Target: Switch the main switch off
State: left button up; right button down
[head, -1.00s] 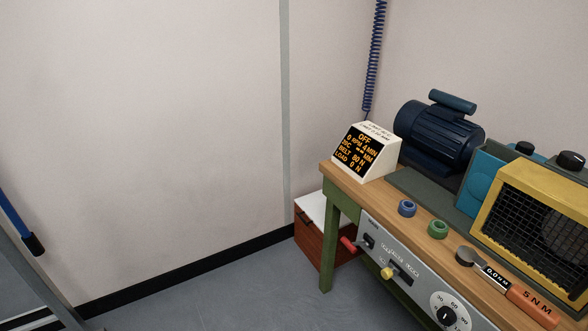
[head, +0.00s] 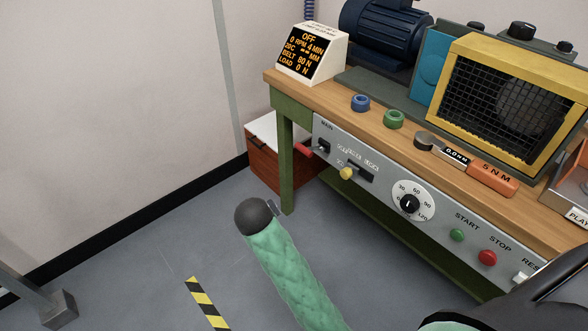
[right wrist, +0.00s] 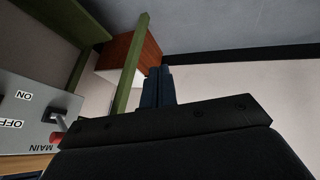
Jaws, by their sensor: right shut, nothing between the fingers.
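The main switch (head: 322,147) is at the left end of the grey control panel under the bench top, below the label MAIN. A red handle (head: 303,149) sticks out beside it. In the right wrist view the switch (right wrist: 62,119) is upside down at the left, near the words ON and OFF; I cannot tell its position for certain. My right gripper (head: 273,208) is at the end of the green padded arm, below and left of the switch, apart from it. Its dark blue fingers (right wrist: 158,86) are shut and empty. My left gripper is out of view.
The wooden bench (head: 300,83) carries a display (head: 311,55) reading OFF, a blue motor (head: 385,30) and a yellow mesh guard (head: 455,70). The panel also has a yellow knob (head: 347,173), a dial and buttons. A red-brown box (head: 272,160) stands behind the bench leg.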

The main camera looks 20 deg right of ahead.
jog(key=w+d+f+h+b, duration=0.2)
jog(key=w+h, duration=0.3)
jog(key=w, duration=0.2)
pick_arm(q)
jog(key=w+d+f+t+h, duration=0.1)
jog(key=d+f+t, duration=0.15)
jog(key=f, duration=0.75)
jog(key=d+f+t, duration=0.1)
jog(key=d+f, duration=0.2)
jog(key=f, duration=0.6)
pick_arm(e)
jog(key=n+t+h, duration=0.1)
jog(key=h, duration=1.3)
send_near(312, 148)
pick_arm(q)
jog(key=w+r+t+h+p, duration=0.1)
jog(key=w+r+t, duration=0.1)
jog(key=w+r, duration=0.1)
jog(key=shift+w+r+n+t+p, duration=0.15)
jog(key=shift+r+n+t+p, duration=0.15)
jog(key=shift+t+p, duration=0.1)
pick_arm(e)
jog(key=d+r, duration=0.1)
jog(key=w+d+r, duration=0.1)
jog(key=shift+r, duration=0.4)
